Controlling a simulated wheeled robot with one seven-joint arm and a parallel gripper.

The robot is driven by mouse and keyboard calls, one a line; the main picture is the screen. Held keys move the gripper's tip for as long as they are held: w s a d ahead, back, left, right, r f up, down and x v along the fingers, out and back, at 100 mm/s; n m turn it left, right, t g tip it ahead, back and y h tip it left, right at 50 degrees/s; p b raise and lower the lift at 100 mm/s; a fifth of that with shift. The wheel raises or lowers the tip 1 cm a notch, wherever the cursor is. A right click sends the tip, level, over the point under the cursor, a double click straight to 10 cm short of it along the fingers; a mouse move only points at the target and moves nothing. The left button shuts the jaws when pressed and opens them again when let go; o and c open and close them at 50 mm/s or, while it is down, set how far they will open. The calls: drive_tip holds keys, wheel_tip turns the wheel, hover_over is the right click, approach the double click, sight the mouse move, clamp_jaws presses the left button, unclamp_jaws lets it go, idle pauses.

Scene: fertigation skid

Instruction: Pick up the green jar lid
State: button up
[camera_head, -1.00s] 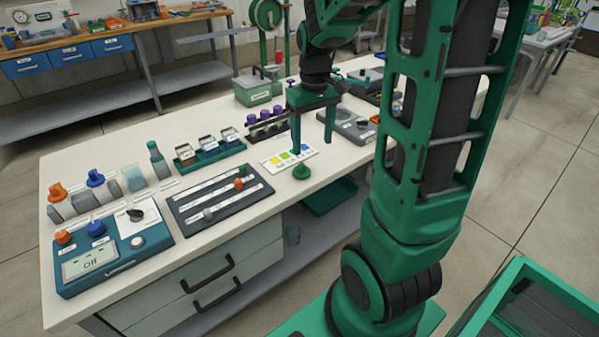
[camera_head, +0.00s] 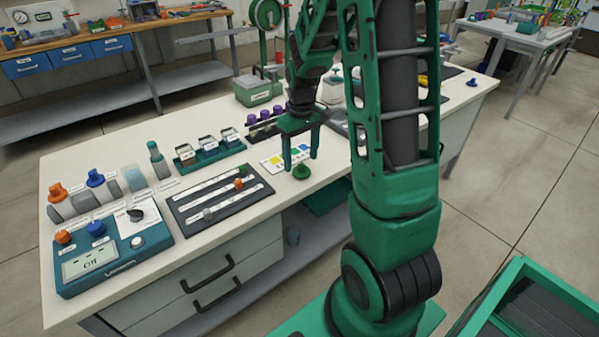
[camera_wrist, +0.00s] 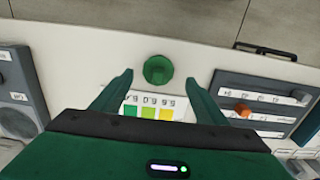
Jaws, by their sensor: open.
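The green jar lid (camera_head: 301,172) sits on the white bench top near its front edge, with a small knob on top. In the wrist view the lid (camera_wrist: 158,69) shows from above, just beyond the fingertips and centred between them. My gripper (camera_head: 300,164) is open and empty, its two fingers pointing down above the bench by the lid. The wrist view also shows my gripper (camera_wrist: 158,80) with its fingers spread wide on either side. I cannot tell the exact height of the fingertips over the bench.
A colour card (camera_head: 285,158) lies beside the lid, partly under my gripper. A dark slider panel (camera_head: 220,196) lies to the left. A green rack of small jars (camera_head: 209,150) and purple-capped vials (camera_head: 264,124) stand behind. The bench's front edge is close to the lid.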

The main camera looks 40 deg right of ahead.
sight(301, 164)
drive_tip(key=shift+w+d+f, duration=0.1)
drive_tip(key=shift+d+f, duration=0.05)
drive_tip(key=shift+f, duration=1.75)
drive_tip(key=c, duration=1.1)
drive_tip(key=shift+c, duration=0.2)
drive_tip(key=shift+r, duration=0.1)
drive_tip(key=shift+r, duration=0.55)
wheel_tip(301, 164, up, 3)
drive_tip(key=shift+f, duration=0.1)
drive_tip(key=s+a+r, duration=0.2)
drive_tip(key=a+r, duration=0.6)
drive_tip(key=a, duration=0.3)
drive_tip(key=shift+s+a+r, duration=0.2)
drive_tip(key=shift+s+r, duration=0.15)
